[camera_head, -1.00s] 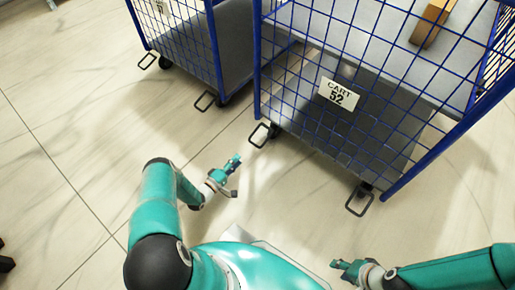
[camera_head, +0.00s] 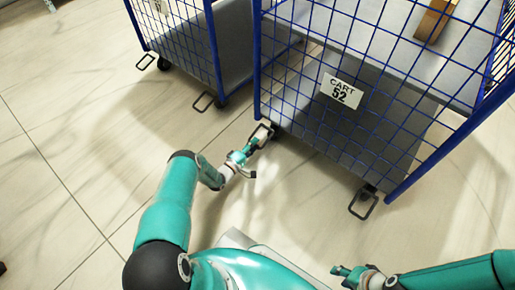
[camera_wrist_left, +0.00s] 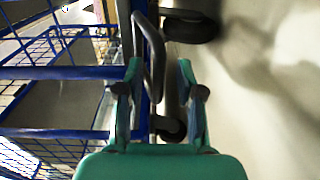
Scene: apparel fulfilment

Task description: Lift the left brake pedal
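The left brake pedal is a dark wire loop (camera_head: 268,128) at the lower left corner of the blue mesh cart (camera_head: 330,120) labelled CART 52. My left gripper (camera_head: 261,139) is right at this pedal, low near the floor. In the left wrist view the pedal loop (camera_wrist_left: 154,60) shows between the two spread green fingers of the left gripper (camera_wrist_left: 160,72), which is open. Whether a finger touches the loop I cannot tell. My right gripper (camera_head: 345,271) is at the bottom of the head view, apart from the cart, and its opening is unclear.
The cart's right brake pedal (camera_head: 363,204) sticks out at its lower right corner. A second blue mesh cart (camera_head: 180,45) with pedals stands to the left. A brown box (camera_head: 434,20) lies on the cart's upper shelf. The tiled floor (camera_head: 80,120) at left is clear.

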